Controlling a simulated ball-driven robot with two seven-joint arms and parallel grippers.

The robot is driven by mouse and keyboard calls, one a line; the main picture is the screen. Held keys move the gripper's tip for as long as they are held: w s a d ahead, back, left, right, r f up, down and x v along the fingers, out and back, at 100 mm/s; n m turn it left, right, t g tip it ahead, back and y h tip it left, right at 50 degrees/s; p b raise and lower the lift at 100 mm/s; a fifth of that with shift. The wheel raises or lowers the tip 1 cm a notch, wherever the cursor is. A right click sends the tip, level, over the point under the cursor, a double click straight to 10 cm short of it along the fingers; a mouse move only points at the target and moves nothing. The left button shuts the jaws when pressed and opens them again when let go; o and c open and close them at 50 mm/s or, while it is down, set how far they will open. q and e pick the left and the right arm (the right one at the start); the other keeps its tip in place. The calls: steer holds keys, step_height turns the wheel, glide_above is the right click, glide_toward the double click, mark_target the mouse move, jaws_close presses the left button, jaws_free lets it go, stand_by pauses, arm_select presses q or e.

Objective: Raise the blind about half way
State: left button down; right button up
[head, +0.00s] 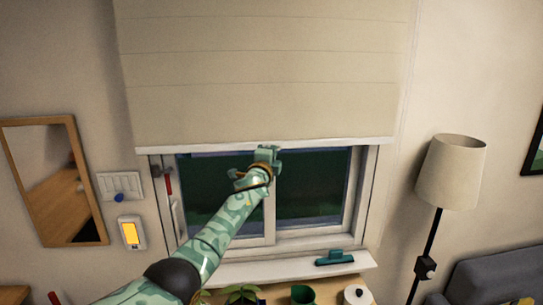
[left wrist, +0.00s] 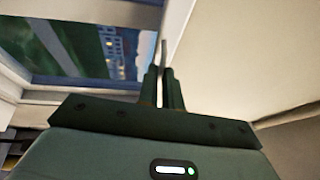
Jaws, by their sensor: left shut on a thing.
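The cream blind (head: 262,85) hangs over the upper part of the window, with faint horizontal seams. Its pale bottom rail (head: 335,143) runs level across the window, and the glass (head: 310,185) shows below it. My left gripper (head: 267,150) is at the middle of this rail. In the left wrist view the blind (left wrist: 235,65) fills the right side, and the left gripper's fingers (left wrist: 163,80) are close together on a thin edge beside it, which looks like the rail. The fingers hide the exact contact. My right gripper is in neither view.
A window sill (head: 285,270) with a teal tool (head: 335,258) is below. A plant (head: 242,292), a green cup (head: 302,294) and a white roll (head: 357,295) stand beneath. A mirror (head: 50,180) hangs left, and a lamp (head: 450,172) stands right.

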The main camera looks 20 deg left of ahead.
arm_select(q)
steer(key=c, duration=1.6)
jaws_free()
steer(key=shift+o, duration=0.2)
steer(key=s+d+f+p, duration=0.1)
steer(key=s+d+f, duration=0.1)
steer(key=s, duration=1.4)
steer(key=shift+d+p, duration=0.2)
steer(key=shift+p, duration=0.1)
